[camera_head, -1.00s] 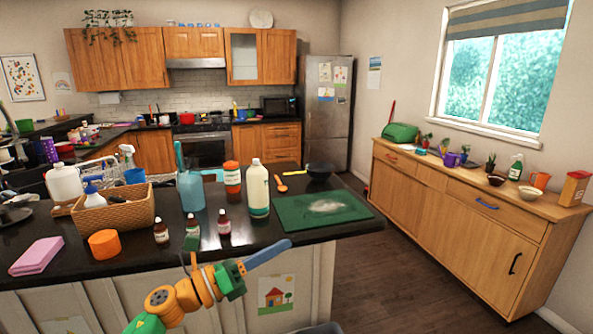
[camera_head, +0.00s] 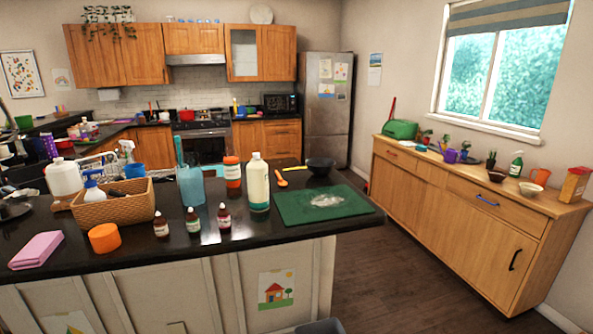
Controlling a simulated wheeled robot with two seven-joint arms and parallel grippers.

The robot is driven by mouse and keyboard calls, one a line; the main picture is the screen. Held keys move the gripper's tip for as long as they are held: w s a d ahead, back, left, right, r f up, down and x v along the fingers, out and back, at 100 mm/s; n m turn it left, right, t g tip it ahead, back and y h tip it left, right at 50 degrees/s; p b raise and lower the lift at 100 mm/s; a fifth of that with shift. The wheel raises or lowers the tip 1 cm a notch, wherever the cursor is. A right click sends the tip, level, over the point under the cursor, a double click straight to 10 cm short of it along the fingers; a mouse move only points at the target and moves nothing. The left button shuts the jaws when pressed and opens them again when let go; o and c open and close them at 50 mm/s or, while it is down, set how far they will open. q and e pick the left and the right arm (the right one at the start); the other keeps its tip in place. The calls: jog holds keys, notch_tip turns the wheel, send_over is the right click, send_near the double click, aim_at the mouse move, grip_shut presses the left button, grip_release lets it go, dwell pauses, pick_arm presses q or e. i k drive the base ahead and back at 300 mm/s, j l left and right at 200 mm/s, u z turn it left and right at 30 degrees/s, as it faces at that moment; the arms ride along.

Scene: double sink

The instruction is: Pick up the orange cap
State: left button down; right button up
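The orange cap (camera_head: 104,238) is a short, wide orange cylinder on the dark countertop, near its front edge. It stands just in front of the wicker basket and to the right of the folded pink cloth. It looks unobstructed. Neither of my grippers shows in the head view.
The wicker basket (camera_head: 122,205) holds a spray bottle. The pink cloth (camera_head: 37,250) lies left of the cap. Several small brown bottles (camera_head: 193,224) stand to its right. A cream bottle (camera_head: 258,184), an orange-lidded jar (camera_head: 232,172) and a green cutting board (camera_head: 322,205) are further right.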

aim_at(105, 238)
jog(key=u, duration=1.25)
